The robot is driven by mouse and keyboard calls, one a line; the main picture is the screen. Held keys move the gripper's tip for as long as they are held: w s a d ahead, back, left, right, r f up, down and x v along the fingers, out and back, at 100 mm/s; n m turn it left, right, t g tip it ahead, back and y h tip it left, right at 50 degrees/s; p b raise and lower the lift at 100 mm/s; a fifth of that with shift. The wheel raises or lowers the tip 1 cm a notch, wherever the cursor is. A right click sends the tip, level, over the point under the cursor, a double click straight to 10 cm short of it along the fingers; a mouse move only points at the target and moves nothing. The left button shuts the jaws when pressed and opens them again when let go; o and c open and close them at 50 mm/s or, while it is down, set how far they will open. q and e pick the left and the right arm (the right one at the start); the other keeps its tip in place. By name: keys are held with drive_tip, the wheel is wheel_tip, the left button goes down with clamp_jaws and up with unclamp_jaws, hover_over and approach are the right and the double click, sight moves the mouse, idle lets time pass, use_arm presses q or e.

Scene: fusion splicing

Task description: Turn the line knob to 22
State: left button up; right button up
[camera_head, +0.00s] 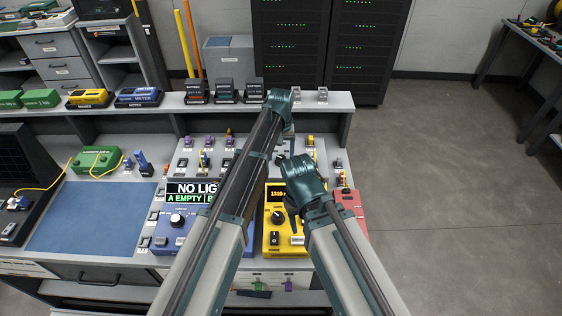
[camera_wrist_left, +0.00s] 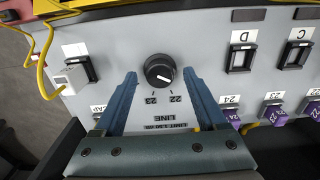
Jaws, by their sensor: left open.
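The line knob (camera_wrist_left: 160,70) is a round black dial on a light grey panel in the left wrist view, where the labels appear upside down. Marks 22 (camera_wrist_left: 174,99) and 23 (camera_wrist_left: 151,100) lie under it, above the word LINE. Its white pointer slants to the lower right, on the 22 side. My left gripper (camera_wrist_left: 161,77) is open, with one blue finger on each side of the knob and a gap to each. In the head view, my left gripper (camera_head: 283,140) is over the back panel and the knob cannot be made out. My right gripper (camera_head: 291,203) is over the yellow device; its jaws are unclear.
Black switches D (camera_wrist_left: 241,58) and C (camera_wrist_left: 295,54) stand beside the knob, with purple connectors (camera_wrist_left: 275,114) near the left gripper. The yellow device (camera_head: 272,240), blue device (camera_head: 176,238) and red box (camera_head: 350,200) crowd the bench front. A blue mat (camera_head: 90,215) is clear.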

use_arm(q)
drive_tip(key=shift+f, duration=0.2)
use_arm(e)
drive_tip(key=shift+f, duration=0.25)
use_arm(q)
clamp_jaws()
drive_tip(key=m, duration=0.4)
drive_tip(key=shift+m, duration=1.9)
